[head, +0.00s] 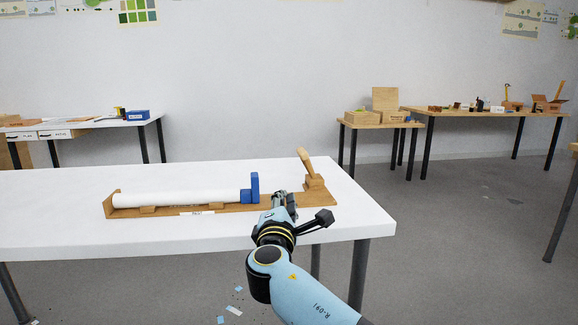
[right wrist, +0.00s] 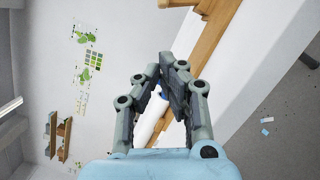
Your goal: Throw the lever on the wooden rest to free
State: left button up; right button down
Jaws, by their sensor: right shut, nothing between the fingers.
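The wooden rest (head: 230,208) lies along the white table, with a small label on its front edge. A long white roll (head: 175,197) lies on it, with a blue upright piece (head: 255,187) at the roll's right end. The wooden lever (head: 305,160) stands on a block at the rest's right end and leans up and to the left. My right gripper (head: 284,197) is shut and empty, between the blue piece and the lever block in the picture. In the right wrist view its fingers (right wrist: 168,62) are together, with the rest's board (right wrist: 212,40) beyond. My left gripper is out of view.
The white table (head: 60,220) is bare left of the rest and in front of it. Side tables with boxes (head: 385,100) and small items stand by the back wall. Paper scraps (head: 234,310) lie on the floor.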

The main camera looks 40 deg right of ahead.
aim_at(303, 154)
jog(key=i+l, duration=0.2)
jog(key=l, duration=0.15)
jog(key=i+l, duration=0.2)
jog(key=l, duration=0.2)
jog(key=i+l, duration=0.2)
jog(key=l, duration=0.15)
